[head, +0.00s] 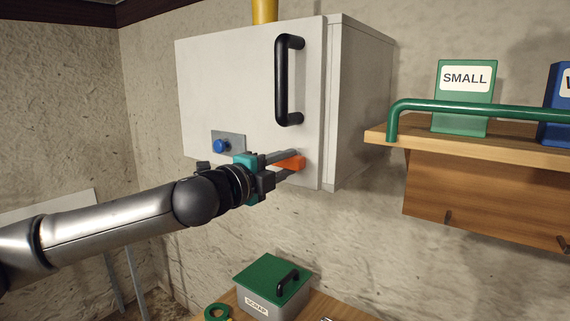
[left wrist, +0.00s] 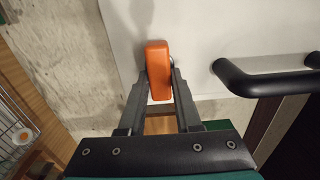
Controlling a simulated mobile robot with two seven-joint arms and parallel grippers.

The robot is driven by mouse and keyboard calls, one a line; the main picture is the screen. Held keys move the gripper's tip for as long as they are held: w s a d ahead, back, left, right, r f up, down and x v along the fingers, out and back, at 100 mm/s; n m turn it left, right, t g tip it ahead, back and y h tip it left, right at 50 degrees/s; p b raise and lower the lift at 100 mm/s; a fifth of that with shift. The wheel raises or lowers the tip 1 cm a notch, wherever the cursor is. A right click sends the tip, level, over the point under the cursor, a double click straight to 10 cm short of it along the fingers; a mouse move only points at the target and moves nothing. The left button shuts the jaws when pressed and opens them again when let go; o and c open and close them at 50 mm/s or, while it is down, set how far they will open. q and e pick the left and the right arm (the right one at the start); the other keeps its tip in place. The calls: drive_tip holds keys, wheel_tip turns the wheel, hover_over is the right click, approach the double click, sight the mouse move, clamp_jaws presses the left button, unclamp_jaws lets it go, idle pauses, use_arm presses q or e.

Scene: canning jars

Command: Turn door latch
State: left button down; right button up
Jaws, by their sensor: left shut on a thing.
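The door latch (head: 292,162) is an orange lever low on the front of a pale grey wall cabinet (head: 230,85), near the door's right edge. My left gripper (head: 284,166) reaches it from the left in the head view and is shut on it. In the left wrist view the orange latch (left wrist: 157,68) sits between the two fingers of my left gripper (left wrist: 158,85), its long side running along the picture's height. The fingers hide part of the latch in the head view. My right gripper is not in view.
A black handle (head: 288,80) stands out from the door above the latch. A blue knob (head: 221,146) on a plate is left of it. A wooden shelf (head: 540,152) with a green rail (head: 470,107) is at right. A green-lidded scrap box (head: 270,287) stands below.

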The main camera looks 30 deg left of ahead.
use_arm(q)
drive_tip(key=c, duration=0.6)
unclamp_jaws()
drive_tip(key=shift+s+a+f+b, duration=0.1)
drive_tip(key=shift+s+b, duration=0.45)
drive_tip(key=shift+s, duration=0.05)
drive_tip(key=shift+s+a+f+b, duration=0.1)
drive_tip(key=shift+s+b, duration=0.45)
drive_tip(key=s+b, duration=0.8)
drive_tip(key=s, duration=0.5)
drive_tip(key=shift+a+r+b, duration=0.2)
drive_tip(key=shift+a+b, duration=0.15)
drive_tip(key=shift+a, duration=0.05)
drive_tip(key=shift+w, duration=0.1)
